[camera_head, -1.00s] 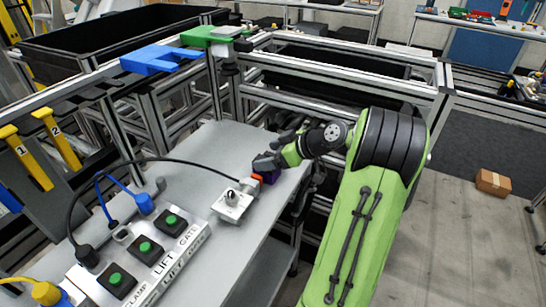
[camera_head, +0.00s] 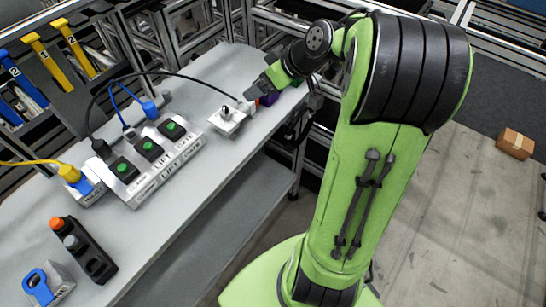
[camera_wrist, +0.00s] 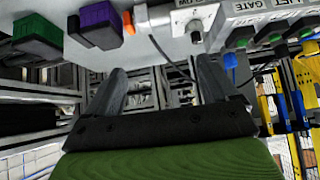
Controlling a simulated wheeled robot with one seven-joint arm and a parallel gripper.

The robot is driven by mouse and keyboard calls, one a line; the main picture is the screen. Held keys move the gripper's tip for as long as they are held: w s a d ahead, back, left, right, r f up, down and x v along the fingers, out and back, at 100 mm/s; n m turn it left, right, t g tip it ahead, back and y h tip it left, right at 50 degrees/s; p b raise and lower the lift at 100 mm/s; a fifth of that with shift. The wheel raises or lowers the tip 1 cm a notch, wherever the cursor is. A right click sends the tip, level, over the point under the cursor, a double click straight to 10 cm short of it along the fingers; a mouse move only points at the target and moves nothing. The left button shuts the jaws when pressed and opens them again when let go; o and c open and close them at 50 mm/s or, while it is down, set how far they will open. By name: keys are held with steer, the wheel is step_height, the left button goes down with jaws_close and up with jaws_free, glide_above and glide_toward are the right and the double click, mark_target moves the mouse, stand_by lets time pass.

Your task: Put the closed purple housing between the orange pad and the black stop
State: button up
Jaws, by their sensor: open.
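The purple housing (camera_head: 270,99) sits at the far end of the grey bench, partly hidden by my gripper. In the wrist view the purple housing (camera_wrist: 98,18) shows a dark lower part; I cannot tell whether its lid is fully closed. The small orange pad (camera_wrist: 129,22) is beside it on the right, close or touching. A small dark piece (camera_wrist: 73,23), perhaps the black stop, is on its other side. My gripper (camera_wrist: 160,85) is open and empty, its fingers apart from the housing. In the head view my gripper (camera_head: 256,95) is beside the housing.
A green box (camera_wrist: 37,22) stands beyond the dark piece. A white box with a knob (camera_head: 227,119) and a control panel with green buttons (camera_head: 150,155) stand on the bench, with cables. A black button box (camera_head: 84,250) is nearer.

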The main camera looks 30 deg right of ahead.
steer(key=s+a+r+g+h, duration=0.2)
steer(key=s+a+r, duration=0.1)
steer(key=s+a, duration=0.65)
steer(key=s+a+f+m+h, duration=0.1)
steer(key=s+a+m, duration=0.3)
steer(key=s, duration=0.9)
steer(key=shift+s+a+f, duration=0.15)
steer(key=shift+a+f, duration=0.05)
steer(key=shift+f, duration=0.1)
step_height(320, 180, up, 4)
steer(key=p, duration=0.4)
steer(key=shift+r, duration=0.25)
